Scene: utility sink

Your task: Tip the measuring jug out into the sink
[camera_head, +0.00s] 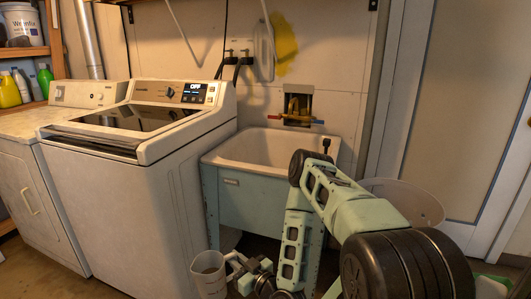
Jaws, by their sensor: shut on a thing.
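The measuring jug (208,279) is a pale, translucent jug at the bottom of the head view, upright or nearly so. My gripper (238,266) is shut on it at its handle side, to the jug's right. The fingers are small and partly hidden, so the exact grip is unclear. The jug is low in front of the sink and below its rim. I cannot tell what is inside it. The sink (225,161) is a cream basin on a blue-green cabinet, behind and above the jug. Its basin floor is mostly hidden.
A white washing machine (150,190) stands left of the sink, close beside it. A pale round bin (415,200) stands to the right, partly behind my arm. Shelves with bottles (44,80) are far left.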

